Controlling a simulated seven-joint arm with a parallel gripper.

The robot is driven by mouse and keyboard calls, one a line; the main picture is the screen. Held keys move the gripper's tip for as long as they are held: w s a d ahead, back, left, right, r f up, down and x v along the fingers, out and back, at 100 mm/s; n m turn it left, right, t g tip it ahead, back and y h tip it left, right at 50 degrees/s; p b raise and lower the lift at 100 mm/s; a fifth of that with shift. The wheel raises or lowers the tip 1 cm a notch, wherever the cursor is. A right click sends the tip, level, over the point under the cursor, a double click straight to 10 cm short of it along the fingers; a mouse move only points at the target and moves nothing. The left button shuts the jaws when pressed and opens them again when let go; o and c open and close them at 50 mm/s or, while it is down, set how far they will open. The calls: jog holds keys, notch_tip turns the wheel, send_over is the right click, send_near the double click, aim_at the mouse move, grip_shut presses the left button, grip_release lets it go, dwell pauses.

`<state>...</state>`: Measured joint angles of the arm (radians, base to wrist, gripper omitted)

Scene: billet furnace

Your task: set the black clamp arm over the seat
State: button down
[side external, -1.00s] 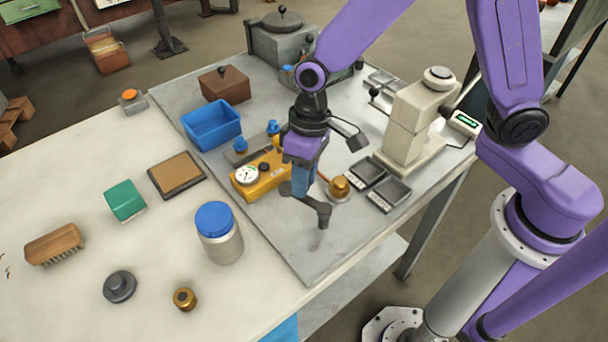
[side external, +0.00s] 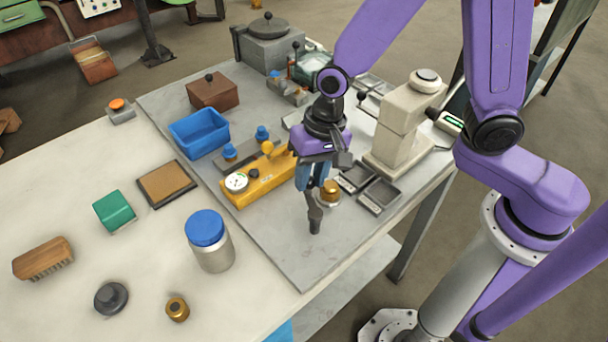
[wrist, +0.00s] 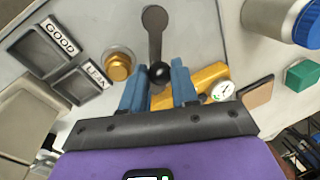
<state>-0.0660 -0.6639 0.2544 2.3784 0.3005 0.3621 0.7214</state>
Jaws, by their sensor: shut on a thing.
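The black clamp arm (side external: 314,216) is a dark bar with a rounded end. It also shows in the wrist view (wrist: 154,28), with a black ball knob at its near end between my fingers. My gripper (side external: 308,184) has blue fingers and is shut on the clamp arm; in the wrist view the fingers (wrist: 160,88) stand either side of the knob. A brass cylinder (side external: 330,189) on a round metal base is just right of my gripper, partly hidden by it. The clamp arm is beside the brass piece, not over it. I cannot tell for certain which part is the seat.
A yellow fixture with a dial gauge (side external: 253,184) is left of my gripper. A blue-lidded jar (side external: 209,243) stands front left. The grey plate's front is clear.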

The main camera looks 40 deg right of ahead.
jog(key=shift+s+d+m+t+h, duration=0.2)
jog(key=shift+s+d+m, duration=0.15)
jog(key=shift+m, duration=0.85)
jog(key=shift+s+d+m+t+h, duration=0.1)
jog(key=shift+s+d+m+t, duration=0.2)
jog(key=shift+m, duration=0.9)
jog(key=shift+s+d+m+t+h, duration=0.1)
jog(key=shift+s+d+m, duration=0.3)
jog(key=shift+m, duration=0.8)
jog(key=shift+s, duration=0.1)
jog(key=c, duration=0.9)
grip_release()
jog(key=shift+o, duration=0.2)
notch_tip(320, 180, up, 17)
jog(key=s+d, duration=0.2)
jog(key=shift+s, duration=0.4)
